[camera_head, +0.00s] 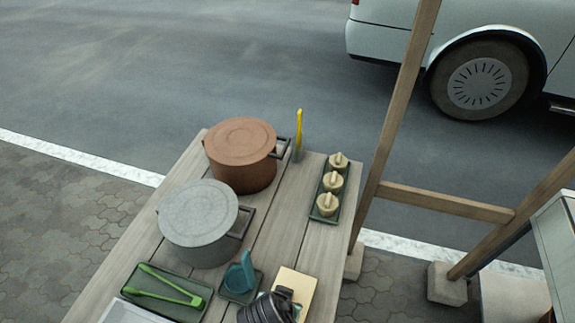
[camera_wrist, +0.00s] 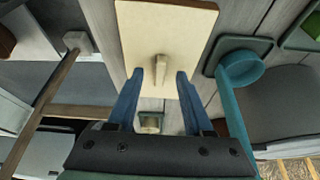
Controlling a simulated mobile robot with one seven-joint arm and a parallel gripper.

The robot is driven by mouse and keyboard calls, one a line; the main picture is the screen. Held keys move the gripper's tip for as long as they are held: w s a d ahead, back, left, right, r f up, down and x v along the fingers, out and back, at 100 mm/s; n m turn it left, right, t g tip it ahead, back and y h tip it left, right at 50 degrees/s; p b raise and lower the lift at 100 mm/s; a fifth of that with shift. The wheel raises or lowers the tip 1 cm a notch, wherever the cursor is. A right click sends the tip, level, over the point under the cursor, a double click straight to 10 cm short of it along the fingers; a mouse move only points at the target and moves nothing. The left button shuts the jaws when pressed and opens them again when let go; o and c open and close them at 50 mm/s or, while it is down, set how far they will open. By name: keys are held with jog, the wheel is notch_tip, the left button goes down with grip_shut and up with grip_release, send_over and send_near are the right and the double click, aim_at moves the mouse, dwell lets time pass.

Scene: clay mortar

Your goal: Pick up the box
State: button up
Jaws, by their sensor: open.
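A flat cream box (camera_head: 302,283) lies at the near right part of the wooden table, partly hidden by my gripper in the head view. In the wrist view the box (camera_wrist: 165,28) fills the top middle, with a small upright handle (camera_wrist: 160,66) on its top. My gripper (camera_wrist: 160,75) is open, its two blue fingers apart on either side of the handle, with a gap on both sides. Nothing is held. In the head view my dark gripper (camera_head: 268,305) is over the box's left and near part.
A teal holder (camera_head: 240,277) on a small tray stands close to the left of the box. A grey pot (camera_head: 198,222) and a brown pot (camera_head: 240,152) stand farther back. A tray (camera_head: 316,212) of three small lidded pieces is behind. Wooden posts (camera_head: 395,125) rise at right.

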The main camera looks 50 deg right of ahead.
jog(key=shift+d+f, duration=0.1)
jog(key=shift+f, duration=0.15)
grip_shut()
dwell(1.3)
